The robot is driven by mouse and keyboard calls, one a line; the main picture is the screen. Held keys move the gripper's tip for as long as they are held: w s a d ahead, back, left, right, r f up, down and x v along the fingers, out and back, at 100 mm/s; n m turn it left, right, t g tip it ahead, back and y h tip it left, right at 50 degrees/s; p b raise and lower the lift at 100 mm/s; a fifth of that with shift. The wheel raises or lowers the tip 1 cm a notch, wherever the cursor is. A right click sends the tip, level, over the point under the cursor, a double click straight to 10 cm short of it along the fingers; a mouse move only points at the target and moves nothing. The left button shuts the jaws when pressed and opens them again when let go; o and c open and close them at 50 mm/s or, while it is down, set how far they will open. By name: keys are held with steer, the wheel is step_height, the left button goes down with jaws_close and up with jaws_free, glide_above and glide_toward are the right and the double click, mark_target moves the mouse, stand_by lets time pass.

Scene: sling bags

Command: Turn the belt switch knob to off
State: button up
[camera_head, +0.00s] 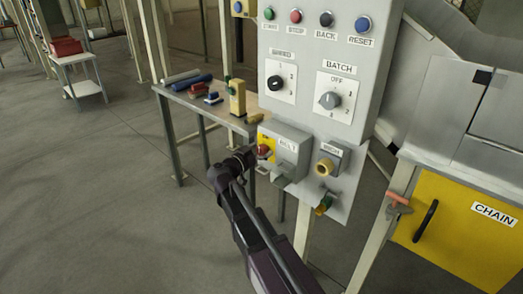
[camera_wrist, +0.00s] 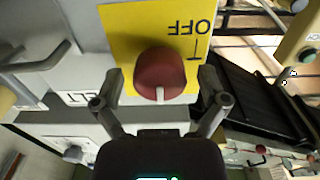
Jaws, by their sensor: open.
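The belt switch knob (camera_wrist: 160,74) is red and sits on a yellow plate (camera_wrist: 128,28) with an upside-down OFF label (camera_wrist: 188,27) above and right of it in the wrist view. Its white mark points down in that picture, away from the label. My gripper (camera_wrist: 161,78) is open, with one finger on each side of the knob and visible gaps between. In the head view, my gripper (camera_head: 252,158) reaches the red knob (camera_head: 264,151) at the left side of the grey BELT box (camera_head: 286,146). Whether the fingertips overlap the knob in depth is unclear.
A grey handle (camera_head: 281,178) juts out below the BELT box. A beige knob (camera_head: 324,167) is to its right. Dials and buttons are on the panel (camera_head: 310,110) above. A table (camera_head: 181,97) with small objects stands behind left.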

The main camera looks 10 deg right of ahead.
steer(key=c, duration=1.1)
steer(key=shift+c, duration=0.2)
steer(key=shift+n, duration=0.5)
steer(key=n, duration=0.8)
steer(key=shift+w+a, duration=0.1)
steer(key=n, duration=0.4)
steer(key=shift+f, duration=0.1)
steer(key=n, duration=0.5)
steer(key=shift+f, duration=0.1)
